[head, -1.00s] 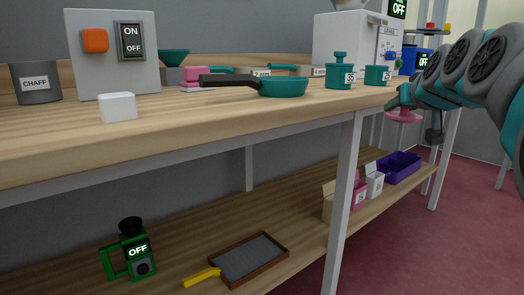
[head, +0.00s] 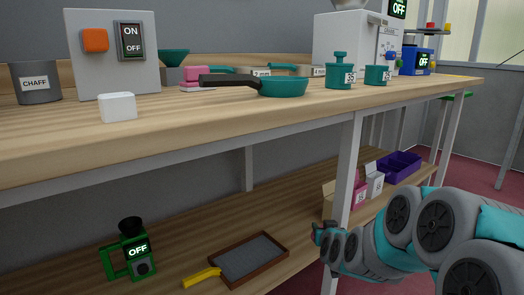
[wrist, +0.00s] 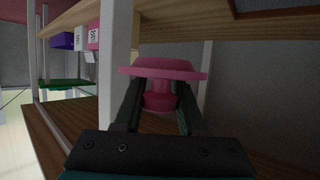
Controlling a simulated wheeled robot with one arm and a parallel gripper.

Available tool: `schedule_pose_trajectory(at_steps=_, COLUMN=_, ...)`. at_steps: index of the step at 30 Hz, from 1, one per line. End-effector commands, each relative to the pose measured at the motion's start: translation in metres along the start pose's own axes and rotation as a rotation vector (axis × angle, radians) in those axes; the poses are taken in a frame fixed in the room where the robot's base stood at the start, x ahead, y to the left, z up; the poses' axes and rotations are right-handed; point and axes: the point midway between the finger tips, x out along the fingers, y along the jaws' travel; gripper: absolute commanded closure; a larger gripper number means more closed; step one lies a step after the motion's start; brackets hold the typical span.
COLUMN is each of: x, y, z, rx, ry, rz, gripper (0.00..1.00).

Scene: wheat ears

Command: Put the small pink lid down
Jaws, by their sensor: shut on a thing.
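The small pink lid (wrist: 162,68) shows in the wrist view, a wide flat disc with a narrower knob. My gripper (wrist: 160,100) is shut on the knob, one dark finger on each side, and the disc lies beyond the fingertips. In the head view my gripper (head: 320,236) is low, by the table's front leg and near the front edge of the lower shelf (head: 190,250). The lid is hidden from the head view. I cannot tell whether it touches any surface.
A brown tray (head: 284,237) with a grey mesh and a yellow handle lies on the lower shelf, left of my gripper. A green device (head: 131,250) stands further left. Pink, white and purple boxes (head: 400,165) stand to the right. The table leg (head: 347,170) is close to my gripper.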

Motion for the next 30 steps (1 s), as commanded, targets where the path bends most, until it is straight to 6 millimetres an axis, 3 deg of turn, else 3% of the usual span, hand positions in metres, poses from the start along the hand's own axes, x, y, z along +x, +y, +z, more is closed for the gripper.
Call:
schedule_pose_trajectory(at_steps=3, x=0.018, y=-0.011, z=0.029, rx=-0.003, ry=-0.007, rz=-0.009, gripper=1.00)
schedule_pose_trajectory(at_steps=14, x=0.051, y=-0.032, z=0.079, rx=-0.010, ry=-0.003, rz=-0.024, gripper=1.00)
schedule_pose_trajectory(at_steps=26, x=0.050, y=-0.031, z=0.074, rx=-0.006, ry=0.001, rz=-0.022, gripper=1.00)
schedule_pose_trajectory(at_steps=27, x=0.044, y=-0.031, z=0.061, rx=-0.009, ry=0.001, rz=-0.022, gripper=1.00)
schedule_pose_trajectory(at_steps=30, x=0.038, y=-0.031, z=0.046, rx=-0.010, ry=0.002, rz=-0.022, gripper=1.00)
